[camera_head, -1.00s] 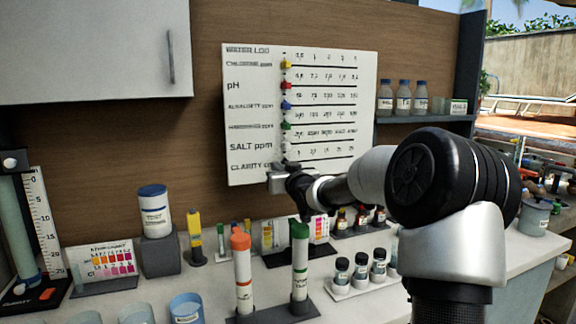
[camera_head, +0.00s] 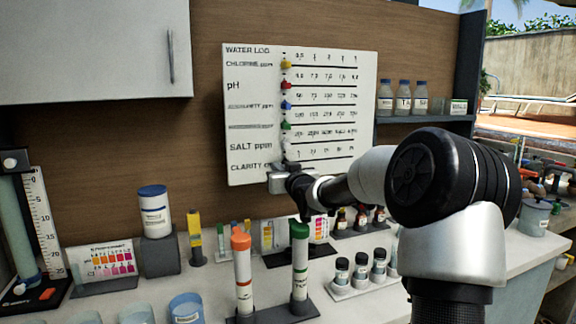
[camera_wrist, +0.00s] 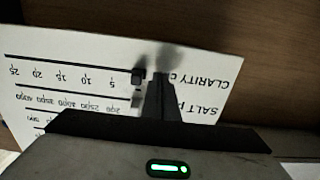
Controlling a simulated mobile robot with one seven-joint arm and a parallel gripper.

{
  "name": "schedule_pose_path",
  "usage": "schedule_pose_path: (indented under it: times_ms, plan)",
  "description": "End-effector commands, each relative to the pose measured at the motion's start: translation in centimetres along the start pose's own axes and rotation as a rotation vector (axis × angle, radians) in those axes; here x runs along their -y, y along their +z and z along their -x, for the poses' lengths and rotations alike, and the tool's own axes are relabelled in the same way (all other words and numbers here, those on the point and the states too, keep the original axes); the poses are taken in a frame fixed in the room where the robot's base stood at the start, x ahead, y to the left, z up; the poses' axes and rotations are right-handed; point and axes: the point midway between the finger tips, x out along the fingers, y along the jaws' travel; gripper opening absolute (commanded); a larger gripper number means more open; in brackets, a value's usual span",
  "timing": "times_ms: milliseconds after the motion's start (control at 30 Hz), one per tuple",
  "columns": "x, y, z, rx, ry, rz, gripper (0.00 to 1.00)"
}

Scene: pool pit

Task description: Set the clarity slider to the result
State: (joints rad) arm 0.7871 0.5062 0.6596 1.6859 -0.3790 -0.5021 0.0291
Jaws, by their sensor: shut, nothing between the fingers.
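The water log board (camera_head: 245,115) is a white panel on the wooden back wall, with rows for chlorine, pH, alkalinity, salt and clarity. The clarity slider is a dark knob in the wrist view (camera_wrist: 138,78), at the low end of its line, near the printed 5. My gripper (camera_head: 282,170) is at the board's lower edge, by the clarity row, and covers that slider in the head view. In the wrist view my gripper's fingers (camera_wrist: 160,88) are together and empty, just beside the knob on the label side. I cannot tell whether they touch it.
Yellow (camera_head: 286,64), red (camera_head: 286,85), blue (camera_head: 286,105) and green (camera_head: 286,125) sliders sit above at the left of their lines. Below on the counter stand an orange-capped tube (camera_head: 242,270), a green-capped tube (camera_head: 299,255) and small dark-capped bottles (camera_head: 360,271).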

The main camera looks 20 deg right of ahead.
Motion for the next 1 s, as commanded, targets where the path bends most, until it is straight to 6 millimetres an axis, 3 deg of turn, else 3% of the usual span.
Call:
schedule_pose_path:
  times_ms: [267,1000]
  plan:
    - [-0.1,0.0,0.0,0.0,0.001,0.0,0.0]
    - [-4.6,-0.2,0.0,0.0,0.002,-0.001,0.0]
